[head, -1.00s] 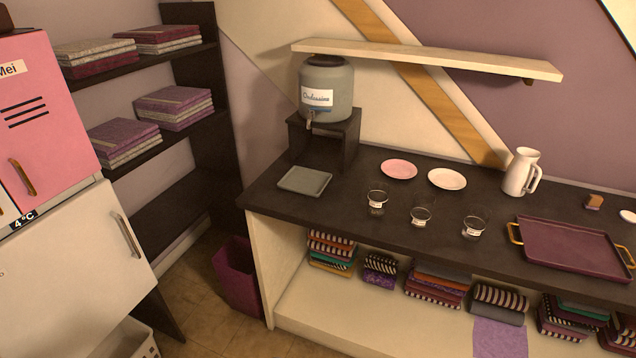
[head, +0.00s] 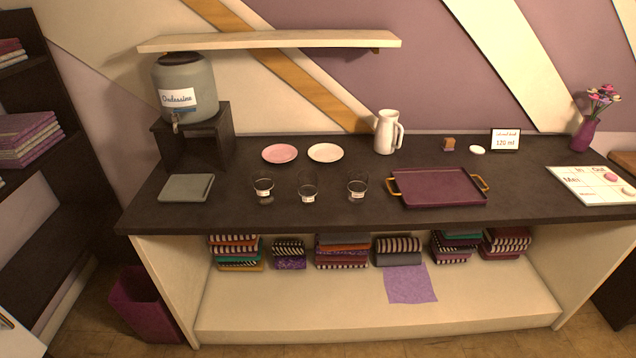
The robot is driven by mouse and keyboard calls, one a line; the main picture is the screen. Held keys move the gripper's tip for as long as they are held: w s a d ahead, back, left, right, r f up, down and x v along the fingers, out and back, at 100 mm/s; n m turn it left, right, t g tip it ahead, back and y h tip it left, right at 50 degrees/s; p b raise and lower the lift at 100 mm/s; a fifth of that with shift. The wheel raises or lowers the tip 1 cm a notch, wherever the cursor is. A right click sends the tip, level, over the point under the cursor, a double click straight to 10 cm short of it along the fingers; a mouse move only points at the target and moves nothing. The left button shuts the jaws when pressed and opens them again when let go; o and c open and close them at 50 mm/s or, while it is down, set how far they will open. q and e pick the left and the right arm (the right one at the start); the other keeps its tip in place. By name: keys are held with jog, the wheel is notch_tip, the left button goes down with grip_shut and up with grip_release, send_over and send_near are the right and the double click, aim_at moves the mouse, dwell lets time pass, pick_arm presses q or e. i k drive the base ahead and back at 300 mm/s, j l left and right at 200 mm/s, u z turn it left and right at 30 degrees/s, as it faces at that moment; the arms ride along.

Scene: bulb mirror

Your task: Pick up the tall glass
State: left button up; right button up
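Three clear glasses with small white labels stand in a row on the dark counter (head: 230,215): a left glass (head: 263,189), a middle glass (head: 308,191) and a right glass (head: 357,188). They stand upright and apart. They are small and see-through here, and I cannot tell surely which is the tallest. Neither of my grippers is in view, and nothing touches the glasses.
Behind the glasses lie a pink plate (head: 280,153) and a cream plate (head: 325,152). A purple tray (head: 438,188) lies to their right, a grey mat (head: 186,187) to their left. A white jug (head: 387,132) and a water dispenser (head: 186,88) stand behind. The counter's front strip is clear.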

aim_at(358, 179)
jog(key=i, duration=1.3)
jog(key=l+z, duration=0.05)
